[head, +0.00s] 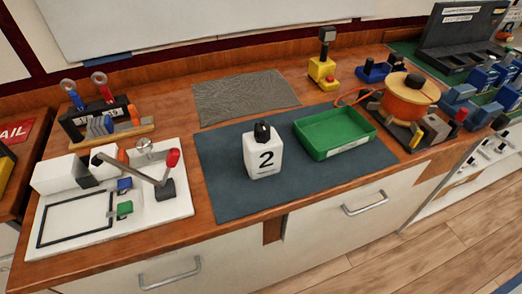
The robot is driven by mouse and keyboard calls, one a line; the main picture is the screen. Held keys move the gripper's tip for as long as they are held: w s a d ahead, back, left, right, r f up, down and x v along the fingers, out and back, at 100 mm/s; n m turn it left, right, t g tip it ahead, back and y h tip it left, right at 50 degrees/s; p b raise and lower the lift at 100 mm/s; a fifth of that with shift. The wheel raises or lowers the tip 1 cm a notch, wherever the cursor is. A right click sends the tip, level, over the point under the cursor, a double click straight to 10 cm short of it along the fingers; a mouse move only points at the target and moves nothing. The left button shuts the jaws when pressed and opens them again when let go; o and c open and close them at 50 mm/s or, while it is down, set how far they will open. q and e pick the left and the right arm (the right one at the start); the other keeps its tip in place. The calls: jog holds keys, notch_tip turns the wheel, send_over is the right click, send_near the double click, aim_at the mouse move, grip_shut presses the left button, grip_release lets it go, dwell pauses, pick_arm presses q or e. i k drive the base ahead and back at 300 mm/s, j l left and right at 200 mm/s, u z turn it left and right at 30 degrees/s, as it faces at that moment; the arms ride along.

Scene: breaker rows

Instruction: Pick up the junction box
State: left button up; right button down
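No thing in view is plainly marked as the junction box, so I cannot tell for sure which one it is. A white box-like block (264,160) with a black "2" on its front and a black knob on top stands upright on the dark blue-grey mat (229,193). A yellow block (321,73) with a dark upright post and a red button stands near the wall, right of centre. Neither of my grippers is in view, and nothing is seen touching these things.
A green tray (316,151), seemingly empty, sits right of the white block. A white board (75,238) with a red-knobbed lever is at left, a tool rack (97,120) behind it. An orange round pot-like thing (408,103) stands at right. The grey mat (244,96) is clear.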

aim_at(262, 158)
jog(key=l+u, duration=0.35)
jog(key=l, duration=0.15)
jog(key=k+l+u, duration=0.1)
jog(key=l+u, duration=0.25)
jog(key=l, duration=0.15)
